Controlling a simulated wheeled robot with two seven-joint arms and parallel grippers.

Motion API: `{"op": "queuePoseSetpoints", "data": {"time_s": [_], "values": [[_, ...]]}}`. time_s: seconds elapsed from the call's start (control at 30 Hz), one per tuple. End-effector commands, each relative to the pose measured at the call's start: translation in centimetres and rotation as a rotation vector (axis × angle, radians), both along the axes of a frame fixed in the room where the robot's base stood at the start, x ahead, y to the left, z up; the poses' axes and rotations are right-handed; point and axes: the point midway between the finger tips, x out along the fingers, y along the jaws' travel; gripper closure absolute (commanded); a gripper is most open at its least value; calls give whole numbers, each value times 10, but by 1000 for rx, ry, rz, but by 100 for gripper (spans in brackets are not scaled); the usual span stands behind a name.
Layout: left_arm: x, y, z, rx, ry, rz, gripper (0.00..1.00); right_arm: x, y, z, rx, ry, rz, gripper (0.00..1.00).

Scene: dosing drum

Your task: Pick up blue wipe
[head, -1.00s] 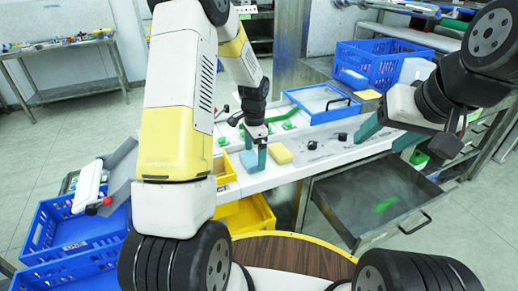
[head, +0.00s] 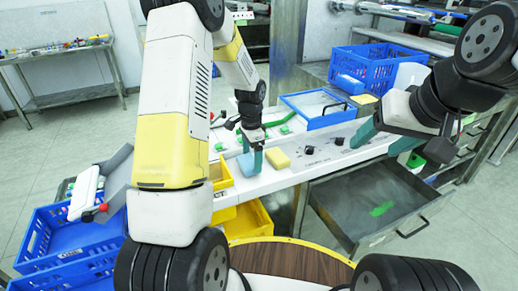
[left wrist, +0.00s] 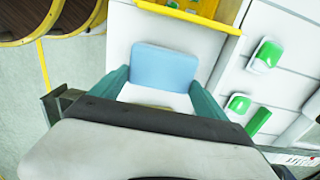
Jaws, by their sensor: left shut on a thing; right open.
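The blue wipe (head: 247,162) is a light blue block at the left gripper, above or on the white worktop (head: 318,148). My left gripper (head: 252,160) is shut on it, with a teal finger on its near right side. The wipe also shows in the left wrist view (left wrist: 164,68), between the two teal fingers (left wrist: 158,88). I cannot tell whether it touches the worktop. A yellow wipe (head: 278,158) lies just to the right, apart from the gripper. My right gripper (head: 393,138) is open and empty over the right end of the worktop.
A blue-rimmed tray (head: 318,122) and black knobs (head: 309,148) are behind and to the right. An open metal drawer (head: 365,208) juts out at the front right. Yellow bins (head: 248,222) and blue crates (head: 62,240) stand lower left. A blue crate (head: 375,68) is at the back.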

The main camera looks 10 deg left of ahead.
Motion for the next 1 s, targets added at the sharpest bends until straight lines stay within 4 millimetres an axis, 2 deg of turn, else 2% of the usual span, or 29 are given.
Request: {"op": "queuePoseSetpoints", "data": {"time_s": [0.17, 0.37, 0.6, 0.7, 0.8, 1.0], "values": [[1, 0, 25, -1, -4, 0, 53, 0, 0, 0, 0, 0, 0, 38], [-39, -12, 30, 1, -1, -3, 53, 0, 0, 0, 0, 0, 0, 38], [-101, -30, 35, 0, -1, -3, 53, 0, 0, 0, 0, 0, 0, 38], [-122, -36, 37, 0, -1, -3, 53, 0, 0, 0, 0, 0, 0, 38], [-137, -40, 38, 1, -1, -2, 53, 0, 0, 0, 0, 0, 0, 38], [-152, -45, 40, 1, -1, -1, 53, 0, 0, 0, 0, 0, 0, 38]]}}
